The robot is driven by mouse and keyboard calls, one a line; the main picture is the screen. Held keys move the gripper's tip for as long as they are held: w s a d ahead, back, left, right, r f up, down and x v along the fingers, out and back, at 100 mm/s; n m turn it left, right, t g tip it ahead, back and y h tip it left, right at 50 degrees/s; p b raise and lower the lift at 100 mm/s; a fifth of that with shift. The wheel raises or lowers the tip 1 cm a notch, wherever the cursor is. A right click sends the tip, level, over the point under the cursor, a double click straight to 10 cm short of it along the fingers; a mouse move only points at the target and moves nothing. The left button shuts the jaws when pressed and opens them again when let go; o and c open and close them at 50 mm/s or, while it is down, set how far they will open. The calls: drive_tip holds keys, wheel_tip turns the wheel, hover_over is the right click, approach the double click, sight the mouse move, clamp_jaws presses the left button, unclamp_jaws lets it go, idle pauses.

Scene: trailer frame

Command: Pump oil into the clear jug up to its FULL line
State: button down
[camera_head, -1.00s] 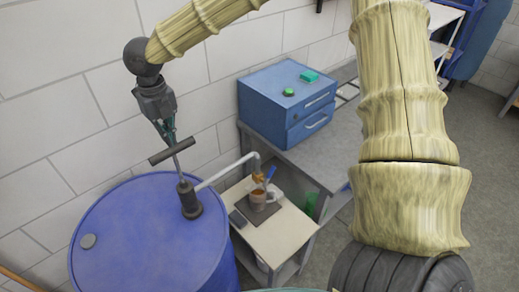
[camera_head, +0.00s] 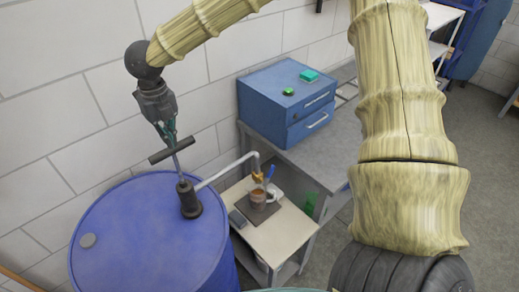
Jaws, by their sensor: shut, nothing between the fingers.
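The blue oil drum (camera_head: 135,250) stands at the lower left with a dark hand pump (camera_head: 187,200) on its lid. The pump's rod rises at a tilt to a dark T-handle (camera_head: 172,150). My gripper (camera_head: 168,138) is shut, pointing down at the handle's middle; its fingertips look very close to it or touching, with nothing between them.
The jug is on a dark mat on a small pale stand (camera_head: 280,232), with a blue marker-like thing beside it. A grey bench (camera_head: 330,155) behind holds a blue drawer box (camera_head: 270,105). My arm covers the right middle. A block wall stands close behind the drum.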

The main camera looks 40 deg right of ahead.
sight(174, 155)
drive_tip(key=shift+s+f+b, duration=0.1)
drive_tip(key=shift+f+b, duration=1.4)
drive_tip(key=shift+f, duration=3.75)
wheel_tip(174, 155, up, 3)
drive_tip(key=p, duration=0.3)
drive_tip(key=shift+r, duration=3.25)
drive_tip(key=shift+w+r, duration=0.35)
drive_tip(key=shift+r, duration=0.2)
drive_tip(key=shift+s+r, duration=0.4)
drive_tip(key=shift+r, duration=0.15)
drive_tip(key=shift+w+f, duration=0.2)
drive_tip(key=shift+w, duration=0.05)
drive_tip(key=shift+s+r, duration=0.1)
drive_tip(key=shift+s, duration=0.05)
